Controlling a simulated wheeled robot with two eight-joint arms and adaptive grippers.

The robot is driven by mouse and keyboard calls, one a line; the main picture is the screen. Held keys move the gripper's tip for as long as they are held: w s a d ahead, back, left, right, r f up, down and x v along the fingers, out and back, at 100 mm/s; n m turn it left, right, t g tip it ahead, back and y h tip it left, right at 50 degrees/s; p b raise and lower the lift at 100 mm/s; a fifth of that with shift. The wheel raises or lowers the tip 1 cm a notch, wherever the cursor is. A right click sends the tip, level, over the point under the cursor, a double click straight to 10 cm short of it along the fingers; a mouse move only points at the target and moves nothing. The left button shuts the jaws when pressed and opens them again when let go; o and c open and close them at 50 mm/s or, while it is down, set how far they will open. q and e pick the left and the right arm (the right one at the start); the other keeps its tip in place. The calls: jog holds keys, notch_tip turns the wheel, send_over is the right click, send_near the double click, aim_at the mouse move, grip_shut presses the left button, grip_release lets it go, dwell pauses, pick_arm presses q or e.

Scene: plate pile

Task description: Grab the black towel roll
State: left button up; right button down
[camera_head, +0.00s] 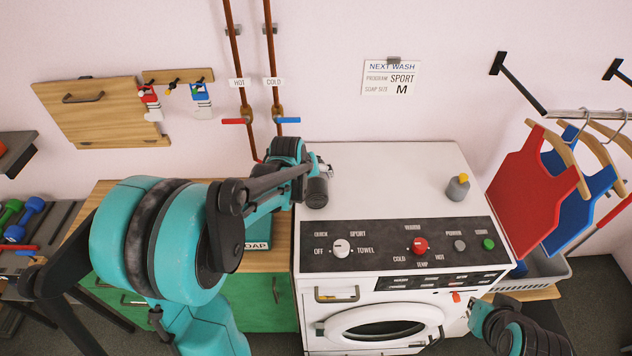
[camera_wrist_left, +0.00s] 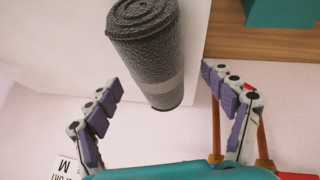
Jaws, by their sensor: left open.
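The black towel roll (camera_wrist_left: 145,45) is a dark, textured cylinder with a pale band. In the head view, the roll (camera_head: 317,193) is at the left of the white washing machine's top (camera_head: 385,180). My left gripper (camera_head: 323,170) is beside the roll there, partly hidden by its own arm. In the left wrist view, my left gripper (camera_wrist_left: 163,110) is open, with one finger on each side of the roll's near end and gaps between. My right gripper (camera_head: 473,312) is at the lower right, in front of the machine; its jaws are too small to read.
A grey bottle with a yellow cap (camera_head: 457,187) stands on the right of the machine's top. The control panel (camera_head: 400,247) is along its front. A wooden counter (camera_head: 105,200) with a soap box (camera_head: 258,233) is at the left. Red and blue garments hang at the right.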

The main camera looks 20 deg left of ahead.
aim_at(313, 178)
pick_arm(q)
jog(key=x, duration=0.4)
jog(key=shift+w+d+b, duration=0.1)
jog(key=shift+w+b, duration=0.1)
jog(key=shift+b, duration=0.1)
jog(key=shift+s, duration=0.1)
jog(key=c, duration=1.4)
jog(key=shift+r, duration=0.1)
